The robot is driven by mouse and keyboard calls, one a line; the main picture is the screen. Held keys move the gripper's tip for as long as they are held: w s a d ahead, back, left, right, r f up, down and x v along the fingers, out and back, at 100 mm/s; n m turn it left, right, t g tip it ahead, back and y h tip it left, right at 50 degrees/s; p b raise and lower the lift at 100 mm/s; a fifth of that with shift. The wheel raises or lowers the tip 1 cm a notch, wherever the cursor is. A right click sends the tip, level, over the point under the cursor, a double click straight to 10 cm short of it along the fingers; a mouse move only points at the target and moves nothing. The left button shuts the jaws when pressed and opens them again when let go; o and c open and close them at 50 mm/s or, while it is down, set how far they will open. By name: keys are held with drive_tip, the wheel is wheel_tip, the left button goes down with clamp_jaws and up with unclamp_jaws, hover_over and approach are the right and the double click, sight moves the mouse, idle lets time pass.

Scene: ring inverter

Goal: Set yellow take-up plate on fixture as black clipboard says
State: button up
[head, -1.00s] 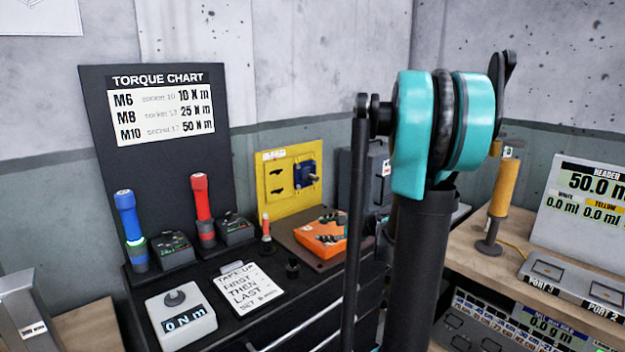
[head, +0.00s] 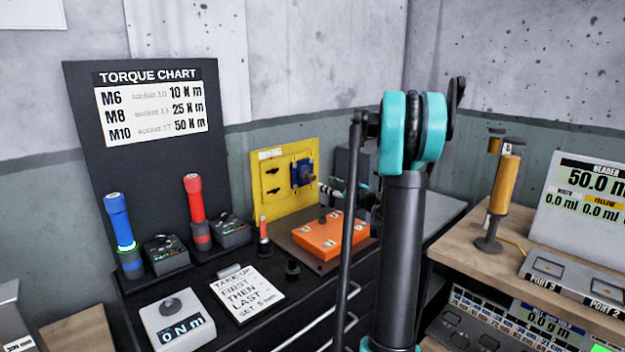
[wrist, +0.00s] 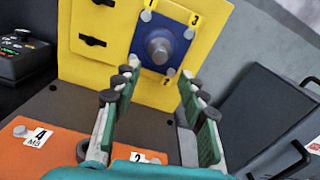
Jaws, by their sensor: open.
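The yellow plate (head: 285,203) stands upright at the back of the bench, with dark slots and a blue block (head: 303,172) with a protruding grey shaft. In the wrist view the yellow plate (wrist: 87,57) fills the top, and the blue block (wrist: 175,54) with its round grey shaft end lies ahead between my fingers. My gripper (wrist: 160,78) is open and empty, short of the block. In the head view my gripper (head: 331,191) is partly hidden behind my arm. The clipboard (head: 240,290) holds a white sheet reading "TAKE-UP FIRST THEN LAST SET 5 mm".
An orange block (head: 325,238) with numbered bolts lies below my gripper. Blue (head: 121,228) and red (head: 194,205) torque tools, a "0 N m" box (head: 178,318) and a torque chart (head: 150,110) are left. A dark grey case (wrist: 262,120) stands close right in the wrist view.

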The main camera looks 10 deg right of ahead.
sight(314, 178)
drive_tip(key=x, duration=0.9)
drive_tip(key=shift+w+a, duration=0.1)
clamp_jaws()
